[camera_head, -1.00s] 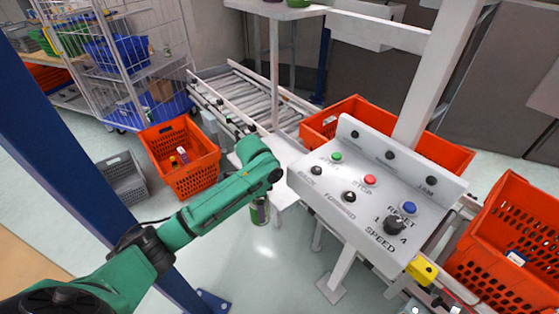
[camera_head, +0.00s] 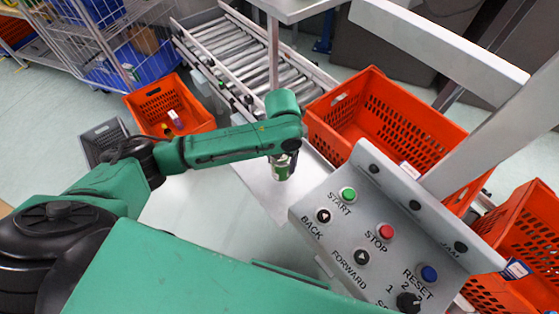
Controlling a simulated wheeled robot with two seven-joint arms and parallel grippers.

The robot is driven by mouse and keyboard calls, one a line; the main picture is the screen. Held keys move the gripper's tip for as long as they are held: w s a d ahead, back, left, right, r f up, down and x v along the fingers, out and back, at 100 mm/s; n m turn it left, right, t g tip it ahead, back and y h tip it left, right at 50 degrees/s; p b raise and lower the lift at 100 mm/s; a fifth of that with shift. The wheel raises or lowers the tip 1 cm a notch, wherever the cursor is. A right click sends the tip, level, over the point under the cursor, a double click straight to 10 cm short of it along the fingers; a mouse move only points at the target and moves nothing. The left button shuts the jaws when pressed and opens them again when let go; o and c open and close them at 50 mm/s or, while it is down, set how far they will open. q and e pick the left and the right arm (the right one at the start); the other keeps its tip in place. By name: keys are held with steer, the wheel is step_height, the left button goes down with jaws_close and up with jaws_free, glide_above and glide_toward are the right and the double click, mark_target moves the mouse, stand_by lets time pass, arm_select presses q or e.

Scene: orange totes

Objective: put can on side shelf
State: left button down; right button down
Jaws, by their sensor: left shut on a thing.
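My left gripper (camera_head: 289,156) points down at the end of the green arm, just left of the control panel. It is shut on a green can (camera_head: 282,171), held upright with its lower part showing; the fingers are mostly hidden by the wrist. The can is over the flat white side shelf (camera_head: 265,196), beside the conveyor. I cannot tell whether the can touches the shelf. My right gripper is not in view.
The control panel (camera_head: 375,235) stands close to the right of the can. An orange tote (camera_head: 395,120) sits behind it, another (camera_head: 508,240) at the far right. A roller conveyor (camera_head: 240,50) runs behind. An orange crate (camera_head: 170,105) with small items and a grey crate (camera_head: 103,137) stand on the floor.

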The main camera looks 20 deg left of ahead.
mark_target(281, 170)
arm_select(q)
step_height(281, 170, down, 3)
steer(key=shift+f, duration=0.1)
steer(key=shift+w+f, duration=0.25)
steer(key=shift+f, duration=0.65)
steer(key=shift+s, duration=0.15)
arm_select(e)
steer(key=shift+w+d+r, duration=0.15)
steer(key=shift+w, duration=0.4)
arm_select(q)
steer(key=shift+c, duration=0.2)
jaws_free()
steer(key=shift+o, duration=0.2)
steer(key=shift+f, duration=0.1)
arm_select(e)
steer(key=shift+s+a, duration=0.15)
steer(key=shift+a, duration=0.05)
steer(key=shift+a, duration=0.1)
